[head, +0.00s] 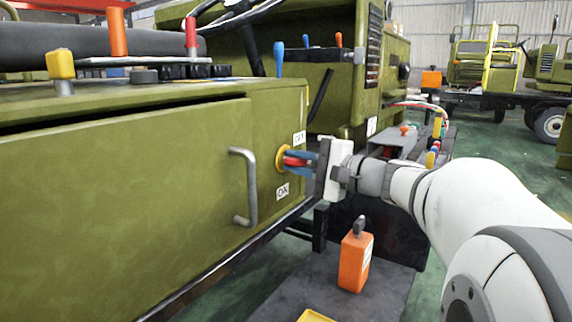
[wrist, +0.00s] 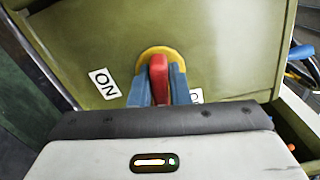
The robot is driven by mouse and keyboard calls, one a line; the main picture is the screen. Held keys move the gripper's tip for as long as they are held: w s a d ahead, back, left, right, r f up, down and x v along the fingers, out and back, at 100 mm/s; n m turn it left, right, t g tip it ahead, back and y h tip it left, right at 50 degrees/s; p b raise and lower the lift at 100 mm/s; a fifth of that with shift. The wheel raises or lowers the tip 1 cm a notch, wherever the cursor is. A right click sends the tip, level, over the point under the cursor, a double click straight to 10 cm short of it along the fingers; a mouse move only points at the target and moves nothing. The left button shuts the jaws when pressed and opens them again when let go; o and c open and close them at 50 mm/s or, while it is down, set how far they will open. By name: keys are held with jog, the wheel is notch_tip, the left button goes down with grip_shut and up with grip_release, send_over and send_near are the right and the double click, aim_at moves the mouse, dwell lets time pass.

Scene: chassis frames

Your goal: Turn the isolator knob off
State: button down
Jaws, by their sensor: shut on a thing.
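The isolator knob is a red handle (wrist: 158,78) on a round yellow plate (wrist: 160,52), set in the end face of the green chassis cabinet. In the head view the red knob (head: 294,161) sticks out from the yellow plate (head: 281,159). My gripper (head: 290,161) has its blue fingers on either side of the red knob, shut on it. An "ON" label (wrist: 104,84) is on the left in the wrist view. A second label (wrist: 196,96) is partly hidden behind my right finger. In the wrist view the knob stands nearly upright, between the labels.
A metal grab handle (head: 246,187) juts from the cabinet left of the knob. An orange box with a dark top (head: 355,258) stands on the dark platform below my arm. Levers with coloured knobs (head: 118,34) stand on top. Another vehicle (head: 485,65) is far behind.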

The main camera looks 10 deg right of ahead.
aim_at(303, 163)
jog(key=shift+f+n, duration=0.1)
jog(key=shift+n, duration=1)
jog(key=c, duration=1.4)
grip_release()
jog(key=p+v, duration=0.2)
jog(key=v, duration=0.5)
jog(key=shift+s+d, duration=0.3)
jog(key=shift+s, duration=0.05)
